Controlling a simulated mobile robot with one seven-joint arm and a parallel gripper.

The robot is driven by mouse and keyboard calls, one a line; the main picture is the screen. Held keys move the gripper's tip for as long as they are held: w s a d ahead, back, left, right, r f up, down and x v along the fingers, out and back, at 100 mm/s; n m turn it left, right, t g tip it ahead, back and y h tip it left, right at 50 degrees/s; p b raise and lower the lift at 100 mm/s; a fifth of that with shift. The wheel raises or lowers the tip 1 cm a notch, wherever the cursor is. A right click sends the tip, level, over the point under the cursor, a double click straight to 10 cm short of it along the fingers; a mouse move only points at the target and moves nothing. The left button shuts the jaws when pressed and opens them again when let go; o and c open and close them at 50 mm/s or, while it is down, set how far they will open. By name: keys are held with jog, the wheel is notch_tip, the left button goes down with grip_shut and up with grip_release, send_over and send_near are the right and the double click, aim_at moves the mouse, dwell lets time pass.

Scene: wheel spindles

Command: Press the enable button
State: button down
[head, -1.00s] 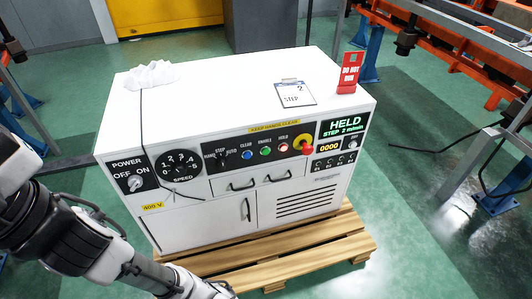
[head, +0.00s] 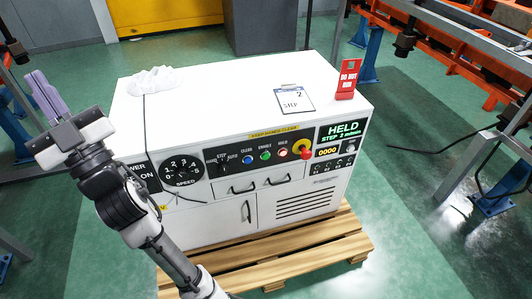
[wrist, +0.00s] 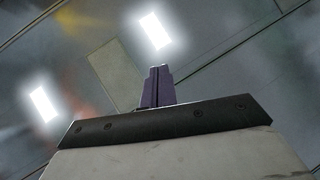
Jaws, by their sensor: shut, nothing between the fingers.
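The green enable button (head: 265,155) is on the front panel of the white control cabinet (head: 230,95), between the blue clear button (head: 247,159) and the hold button (head: 283,152). Its label reads ENABLE. My gripper (head: 38,84) is raised at the left of the head view, left of the cabinet and well apart from the button. Its purple fingers are together, pointing up, with nothing between them. The wrist view shows the shut fingers (wrist: 158,72) against the ceiling; the button is not in that view.
A red emergency stop (head: 306,154) on yellow sits right of the buttons. The display (head: 343,131) reads HELD. On top lie a crumpled white cloth (head: 153,80), a clipboard (head: 294,99) and a red DO NOT RUN sign (head: 348,78). A dark cable hangs down the front left. A wooden pallet (head: 290,262) is underneath.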

jog(key=w+d+f+m+t+h+p, duration=0.3)
jog(key=w+f+m+h, duration=0.2)
jog(key=w+f+h, duration=0.75)
jog(key=m+g+h+p, duration=0.6)
jog(key=m+g+h, duration=0.1)
jog(key=h, duration=0.9)
send_near(266, 156)
jog(key=s+d+f, duration=0.3)
jog(key=s+d, duration=0.1)
jog(key=d, duration=0.3)
jog(key=shift+d, duration=0.15)
jog(key=shift+w+r, duration=0.1)
jog(key=w+a+b, duration=0.1)
jog(key=w+a, duration=0.2)
jog(key=w, duration=0.5)
jog(key=shift+b, duration=0.4)
jog(key=shift+w, duration=0.1)
